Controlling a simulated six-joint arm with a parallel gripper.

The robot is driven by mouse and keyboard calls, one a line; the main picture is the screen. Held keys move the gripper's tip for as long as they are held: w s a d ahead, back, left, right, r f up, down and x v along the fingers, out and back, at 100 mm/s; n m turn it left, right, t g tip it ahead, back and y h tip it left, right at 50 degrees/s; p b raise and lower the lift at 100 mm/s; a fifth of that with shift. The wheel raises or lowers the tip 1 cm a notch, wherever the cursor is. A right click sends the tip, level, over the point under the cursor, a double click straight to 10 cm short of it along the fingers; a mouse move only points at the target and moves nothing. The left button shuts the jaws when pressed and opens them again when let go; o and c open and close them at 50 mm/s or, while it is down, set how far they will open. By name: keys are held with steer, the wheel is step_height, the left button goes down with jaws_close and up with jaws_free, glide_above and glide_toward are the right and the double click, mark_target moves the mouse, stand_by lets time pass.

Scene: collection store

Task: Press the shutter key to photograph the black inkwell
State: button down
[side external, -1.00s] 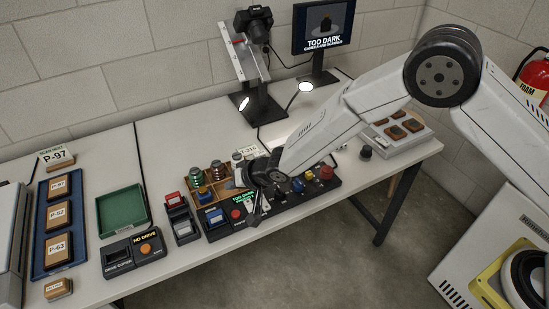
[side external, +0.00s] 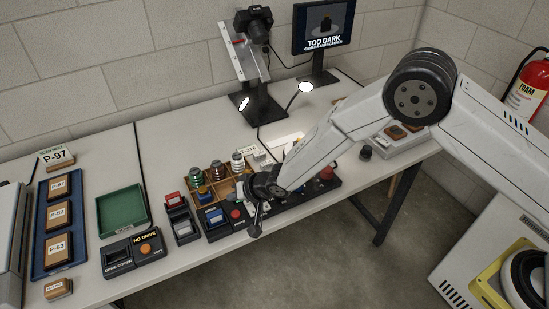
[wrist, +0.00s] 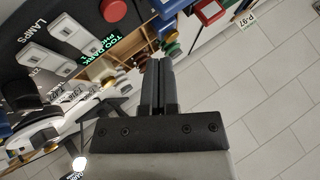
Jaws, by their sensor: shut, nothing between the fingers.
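My gripper (side external: 255,230) is shut and empty, at the front edge of the black control panel (side external: 218,233). In the wrist view its shut fingers (wrist: 158,88) point past the panel's edge. A red button (side external: 237,213) sits on the panel left of the gripper. I cannot tell which control is the shutter key. The monitor (side external: 323,25) shows a dark inkwell shape and reads TOO DARK. The inkwell itself is not clearly visible; my arm hides part of the table.
A camera (side external: 254,22) stands on a copy stand with a lit lamp (side external: 306,87). Bottles stand in a wooden tray (side external: 222,166) behind the panel. A green tray (side external: 122,210), a NO DRIVE box (side external: 134,255) and a blue rack (side external: 43,265) are at left. The floor in front is clear.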

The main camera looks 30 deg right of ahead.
mark_target(238, 215)
steer(key=shift+f, duration=2.15)
steer(key=shift+f, duration=0.9)
stand_by(1.5)
steer(key=shift+r, duration=0.85)
steer(key=shift+r, duration=0.15)
steer(key=shift+r, duration=2.4)
steer(key=shift+d, duration=0.1)
